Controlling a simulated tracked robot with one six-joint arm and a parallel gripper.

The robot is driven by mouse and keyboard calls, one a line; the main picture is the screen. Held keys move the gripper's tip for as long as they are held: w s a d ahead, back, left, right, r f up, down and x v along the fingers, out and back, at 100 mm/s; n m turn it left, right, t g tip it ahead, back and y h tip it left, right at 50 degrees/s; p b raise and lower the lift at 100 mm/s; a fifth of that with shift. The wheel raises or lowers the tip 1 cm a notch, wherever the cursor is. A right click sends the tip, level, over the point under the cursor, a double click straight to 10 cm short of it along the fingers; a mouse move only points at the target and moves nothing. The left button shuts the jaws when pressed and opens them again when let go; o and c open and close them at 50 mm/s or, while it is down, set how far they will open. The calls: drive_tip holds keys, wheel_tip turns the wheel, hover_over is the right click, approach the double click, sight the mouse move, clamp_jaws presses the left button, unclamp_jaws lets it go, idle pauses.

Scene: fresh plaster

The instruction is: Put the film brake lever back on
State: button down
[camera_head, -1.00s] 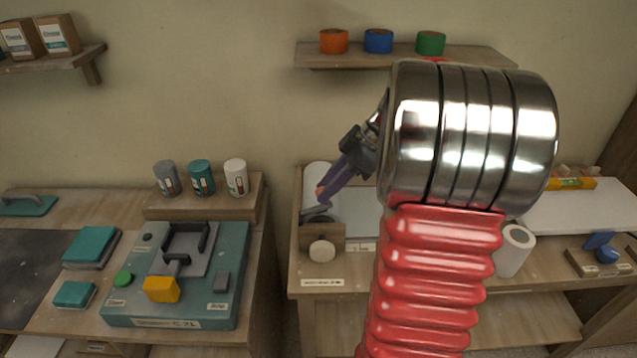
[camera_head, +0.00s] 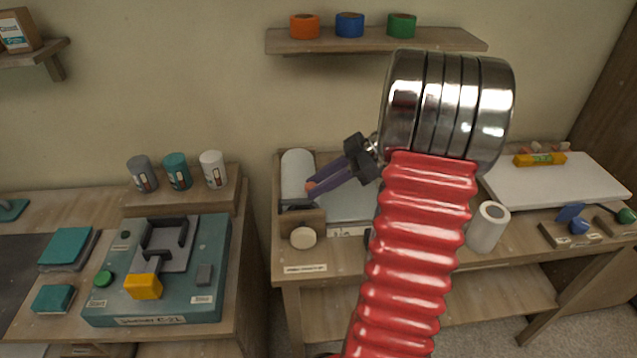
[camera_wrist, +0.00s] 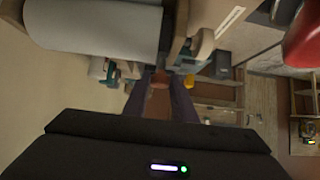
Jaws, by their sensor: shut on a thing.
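My gripper (camera_head: 312,187) has purple fingers and is shut on the film brake lever, whose orange-brown end (camera_head: 311,187) shows between the fingertips. In the wrist view the same orange-brown piece (camera_wrist: 160,78) sits between the two fingers. The rest of the lever is hard to make out. My gripper is at the front right of the white film roll (camera_head: 298,172), above the wooden end bracket (camera_head: 313,217). A dark part (camera_head: 296,205) lies just below the fingertips; I cannot tell whether it belongs to the lever. A round pale knob (camera_head: 303,238) is on the bracket's front.
A teal machine with a yellow block (camera_head: 143,286) stands on the left bench. Three cans, the middle one teal (camera_head: 177,171), stand behind it. A white paper roll (camera_head: 488,227) stands on the right bench. Tape rolls sit on a wall shelf (camera_head: 430,40) above.

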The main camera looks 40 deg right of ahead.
drive_tip(key=shift+s+d+f, duration=0.15)
drive_tip(key=shift+f, duration=0.15)
drive_tip(key=c, duration=1.8)
unclamp_jaws()
drive_tip(key=o, duration=0.3)
drive_tip(key=shift+r, duration=0.1)
drive_tip(key=shift+r, duration=0.1)
drive_tip(key=v, duration=1.3)
drive_tip(key=shift+s+d+r, duration=0.1)
drive_tip(key=shift+s+d, duration=0.05)
drive_tip(key=shift+d, duration=0.1)
